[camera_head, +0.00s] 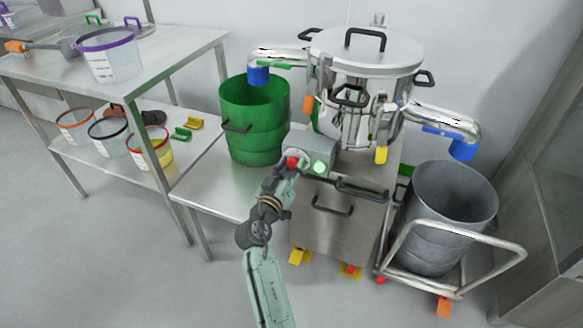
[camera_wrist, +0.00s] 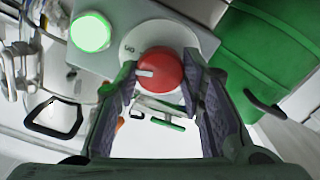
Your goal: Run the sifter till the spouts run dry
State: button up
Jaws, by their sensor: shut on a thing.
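The sifter (camera_head: 362,78) is a round steel vessel with a lid, on a steel cabinet. Its left spout (camera_head: 280,58), with a blue end, hangs over a green drum (camera_head: 252,140). Its right spout (camera_head: 442,120), also blue-ended, hangs over a grey drum (camera_head: 440,235). No falling material shows at either spout. A grey control box (camera_head: 318,150) on the cabinet front carries a lit green button (camera_head: 319,167) and a red knob (camera_wrist: 160,70) with a white mark. My gripper (camera_wrist: 162,88) is at the box, its two fingers shut on the red knob's sides.
A steel table (camera_head: 160,65) at left holds a clear bucket (camera_head: 108,55) with a purple rim; several more buckets stand on its lower shelf. The grey drum rests on a railed trolley (camera_head: 500,262) at right. Floor in front is clear.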

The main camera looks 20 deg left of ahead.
jog(key=n, duration=0.3)
jog(key=shift+n+p, duration=0.3)
jog(key=shift+n, duration=0.1)
jog(key=n+p, duration=0.1)
jog(key=n, duration=0.2)
jog(key=shift+n, duration=0.3)
jog(key=n+p, duration=0.2)
jog(key=n, duration=0.2)
jog(key=shift+a, duration=0.1)
jog(key=shift+f+n+p, duration=0.1)
jog(key=shift+n+p, duration=0.6)
jog(key=shift+n, duration=0.9)
jog(key=o, duration=1.1)
jog(key=shift+o, duration=0.2)
jog(key=shift+s, duration=0.1)
